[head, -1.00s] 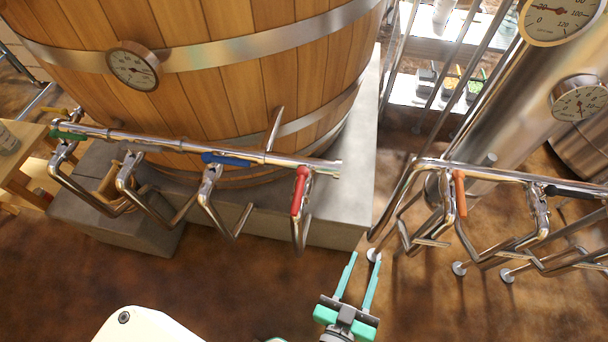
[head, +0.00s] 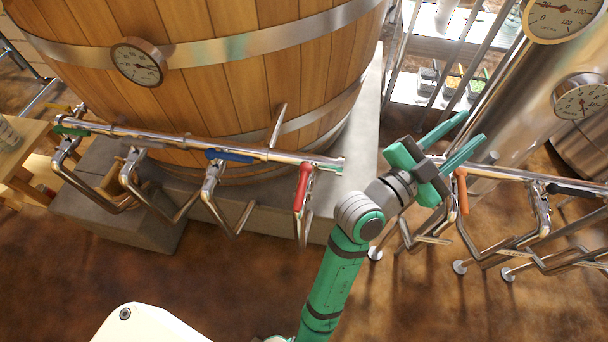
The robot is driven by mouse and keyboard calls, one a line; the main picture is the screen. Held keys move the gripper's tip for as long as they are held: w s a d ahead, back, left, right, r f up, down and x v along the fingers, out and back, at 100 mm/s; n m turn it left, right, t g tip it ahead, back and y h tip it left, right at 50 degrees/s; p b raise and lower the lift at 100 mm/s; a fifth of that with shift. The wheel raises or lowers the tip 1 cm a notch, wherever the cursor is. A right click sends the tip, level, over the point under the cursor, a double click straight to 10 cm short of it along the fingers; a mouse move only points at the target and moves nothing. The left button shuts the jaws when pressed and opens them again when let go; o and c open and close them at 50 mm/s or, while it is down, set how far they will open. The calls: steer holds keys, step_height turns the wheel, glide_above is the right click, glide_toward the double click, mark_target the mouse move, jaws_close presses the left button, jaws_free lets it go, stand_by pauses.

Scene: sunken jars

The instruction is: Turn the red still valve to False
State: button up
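A red lever handle (head: 303,188) hangs down at the right end of the pipe in front of the wooden vat. An orange-red lever handle (head: 461,190) hangs down at the left end of the pipe in front of the metal column, which looks like the still. I cannot tell for sure which one the task names. My gripper (head: 474,127) is open and empty, its teal fingers apart and pointing up and right. In the picture it is just above the orange-red handle and touches neither handle. My wrist covers part of the right pipe.
The wooden vat (head: 215,85) stands on a grey plinth. Its pipe also carries a blue handle (head: 229,155) and a green handle (head: 70,131). A black handle (head: 575,190) is farther right on the other pipe. Bent metal spouts hang below both pipes. The brown floor in front is open.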

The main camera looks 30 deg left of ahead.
step_height(320, 180, up, 4)
steer(key=d+m+g+h, duration=0.1)
steer(key=m+g+h, duration=0.25)
steer(key=m, duration=0.35)
steer(key=m+g+y, duration=1.4)
steer(key=m+g, duration=0.1)
glide_above(300, 193)
steer(key=f, duration=1.2)
steer(key=shift+a+f, duration=0.2)
steer(key=shift+f, duration=0.05)
steer(key=shift+s+a+f, duration=0.1)
steer(key=shift+s+f, duration=0.05)
steer(key=shift+f, duration=0.05)
steer(key=f, duration=0.4)
steer(key=shift+d, duration=0.3)
steer(key=shift+w+f, duration=0.2)
steer(key=shift+f, duration=0.4)
steer(key=shift+w+f, duration=0.2)
steer(key=shift+f, duration=0.4)
steer(key=shift+s+d+f, duration=0.1)
steer(key=shift+d+f, duration=0.05)
steer(key=shift+d, duration=0.1)
steer(key=shift+f, duration=0.2)
steer(key=shift+s+a+f, duration=0.1)
steer(key=shift+s+a, duration=0.25)
steer(key=shift+a, duration=0.15)
steer(key=shift+w+d, duration=0.15)
steer(key=shift+d, duration=0.05)
jaws_close()
